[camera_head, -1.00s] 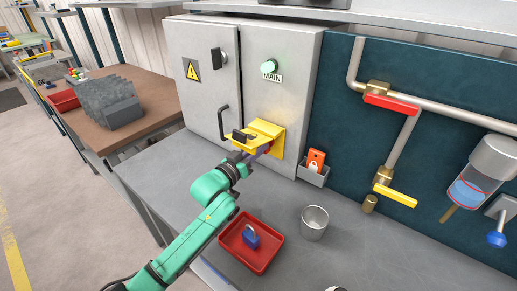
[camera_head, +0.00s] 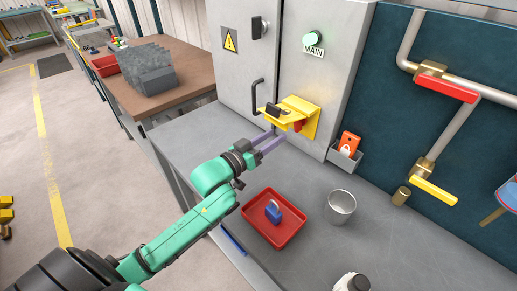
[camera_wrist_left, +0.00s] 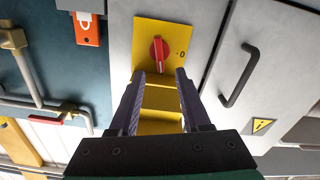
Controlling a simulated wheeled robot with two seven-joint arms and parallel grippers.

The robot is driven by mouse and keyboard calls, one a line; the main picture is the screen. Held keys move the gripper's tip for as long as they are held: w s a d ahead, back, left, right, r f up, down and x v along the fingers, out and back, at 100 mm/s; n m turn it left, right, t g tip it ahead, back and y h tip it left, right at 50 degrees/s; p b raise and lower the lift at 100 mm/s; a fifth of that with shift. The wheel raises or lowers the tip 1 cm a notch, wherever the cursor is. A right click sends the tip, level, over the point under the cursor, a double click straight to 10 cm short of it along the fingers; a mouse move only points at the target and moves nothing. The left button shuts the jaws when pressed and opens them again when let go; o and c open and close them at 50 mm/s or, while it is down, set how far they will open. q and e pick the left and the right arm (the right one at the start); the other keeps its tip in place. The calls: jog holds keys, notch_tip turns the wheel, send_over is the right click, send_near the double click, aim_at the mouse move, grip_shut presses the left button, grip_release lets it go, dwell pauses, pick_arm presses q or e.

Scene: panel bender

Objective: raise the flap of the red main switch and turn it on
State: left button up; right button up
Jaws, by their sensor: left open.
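The yellow main switch (camera_head: 313,122) is on the grey cabinet, below a green lamp and a MAIN label. Its yellow flap (camera_head: 291,106) stands out from the cabinet, with a dark piece at its outer edge. The red knob (camera_head: 298,126) shows partly under the flap. In the left wrist view the knob (camera_wrist_left: 159,50) is in full view, its pointer upright in the picture, a 0 to its right. My left gripper (camera_head: 270,142) is open and empty, below the flap and short of the knob. Its fingertips (camera_wrist_left: 160,76) flank the flap in the wrist picture. My right gripper is not in view.
A red tray (camera_head: 274,231) with a blue padlock (camera_head: 273,210) and a metal cup (camera_head: 341,206) stand on the grey bench. A holder with an orange tag (camera_head: 349,143) is right of the switch. The black door handle (camera_head: 257,95) juts out to its left.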

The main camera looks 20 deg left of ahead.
pick_arm(q)
jog(key=v, duration=0.6)
jog(key=shift+s+b, duration=0.25)
jog(key=shift+b, duration=0.15)
